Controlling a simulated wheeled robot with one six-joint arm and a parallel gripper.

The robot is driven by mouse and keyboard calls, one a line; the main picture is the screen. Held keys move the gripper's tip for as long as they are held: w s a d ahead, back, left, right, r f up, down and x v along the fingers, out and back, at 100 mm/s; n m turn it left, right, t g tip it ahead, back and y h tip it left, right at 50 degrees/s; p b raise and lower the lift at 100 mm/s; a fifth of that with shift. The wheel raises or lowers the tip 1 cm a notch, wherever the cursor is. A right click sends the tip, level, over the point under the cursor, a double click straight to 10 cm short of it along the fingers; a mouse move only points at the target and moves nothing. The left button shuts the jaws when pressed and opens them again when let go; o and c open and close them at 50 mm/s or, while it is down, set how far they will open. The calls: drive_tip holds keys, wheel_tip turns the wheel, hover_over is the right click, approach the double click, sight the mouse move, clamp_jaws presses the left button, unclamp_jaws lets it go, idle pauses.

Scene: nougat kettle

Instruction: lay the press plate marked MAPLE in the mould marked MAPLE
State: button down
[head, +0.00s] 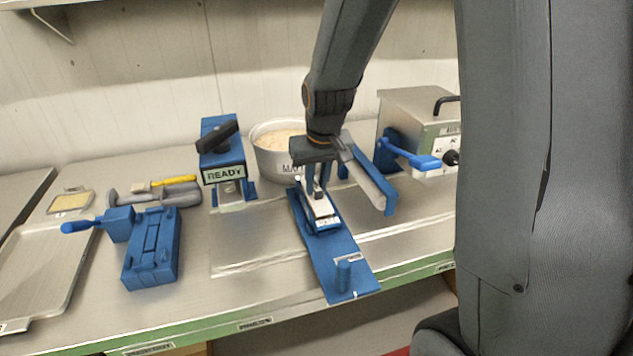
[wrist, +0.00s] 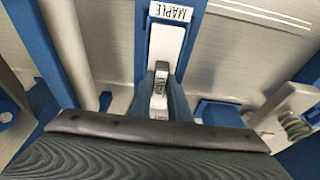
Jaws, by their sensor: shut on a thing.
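My gripper (head: 318,192) points down over a blue mould (head: 309,226), its fingers shut on the upright grip of a pale press plate (head: 318,208). In the wrist view the fingers close on that grip (wrist: 160,88), whose small lettering is too small to read surely. The pale plate (wrist: 167,44) is lined up along the mould, between its blue sides. A white label reading MAPLE (wrist: 170,12) is at the mould's end. I cannot tell whether the plate rests on the mould's floor or hangs just above it.
The mould is on a long blue base (head: 337,262) with a peg at its front. Close behind stands a kettle (head: 280,155); a blue bar (head: 375,180) is at the right. A READY stand (head: 222,160) and a blue block fixture (head: 153,255) are at left. Bare metal lies between them.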

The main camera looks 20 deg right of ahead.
drive_tip(key=shift+f, duration=0.55)
idle(0.9)
drive_tip(key=c, duration=1.2)
unclamp_jaws()
drive_tip(key=shift+r, duration=0.15)
drive_tip(key=shift+r+p, duration=3.3)
drive_tip(key=shift+r, duration=0.65)
drive_tip(key=shift+s+f, duration=0.1)
drive_tip(key=shift+f, duration=0.05)
